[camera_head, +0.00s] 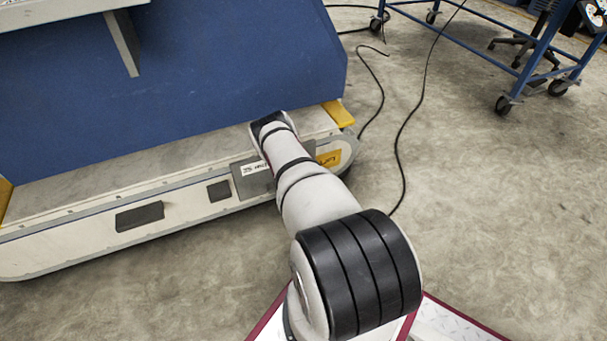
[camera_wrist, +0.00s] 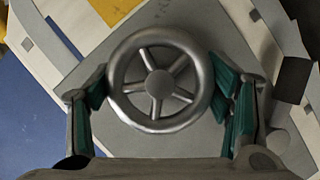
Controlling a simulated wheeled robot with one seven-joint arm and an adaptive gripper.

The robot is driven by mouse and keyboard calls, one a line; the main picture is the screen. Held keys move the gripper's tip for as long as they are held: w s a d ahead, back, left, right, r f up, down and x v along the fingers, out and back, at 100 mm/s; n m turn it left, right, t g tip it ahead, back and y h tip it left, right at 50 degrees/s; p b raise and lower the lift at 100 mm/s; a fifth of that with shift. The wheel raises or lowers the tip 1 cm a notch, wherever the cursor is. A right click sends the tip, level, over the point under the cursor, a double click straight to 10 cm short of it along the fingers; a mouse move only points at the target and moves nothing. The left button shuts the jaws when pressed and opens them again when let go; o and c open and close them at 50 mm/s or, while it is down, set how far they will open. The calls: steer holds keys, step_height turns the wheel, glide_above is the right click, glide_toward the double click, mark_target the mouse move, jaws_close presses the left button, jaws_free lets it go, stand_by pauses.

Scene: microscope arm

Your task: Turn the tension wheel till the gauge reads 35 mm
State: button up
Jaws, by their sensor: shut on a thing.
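The tension wheel (camera_wrist: 159,82) is a grey metal handwheel with a round hub and several spokes, seen face on in the wrist view. My gripper (camera_wrist: 160,90) has its green-padded fingers on both sides of the wheel's rim and is shut on it. The wheel stands in front of a grey plate (camera_wrist: 185,25). In the head view my arm hides the wheel and the gripper. A small white label (camera_head: 255,168) with dark marks sits on the machine's base beside my arm; I cannot read it. I cannot make out a gauge reading.
A large blue machine body (camera_head: 170,80) stands on a long pale base (camera_head: 80,215) with dark rectangular patches. Black cables (camera_head: 402,150) lie on the concrete floor to the right. A blue wheeled cart (camera_head: 515,85) stands at the upper right.

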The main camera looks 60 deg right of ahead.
steer(key=o, duration=1.2)
steer(key=shift+c, duration=0.2)
steer(key=v, duration=1.2)
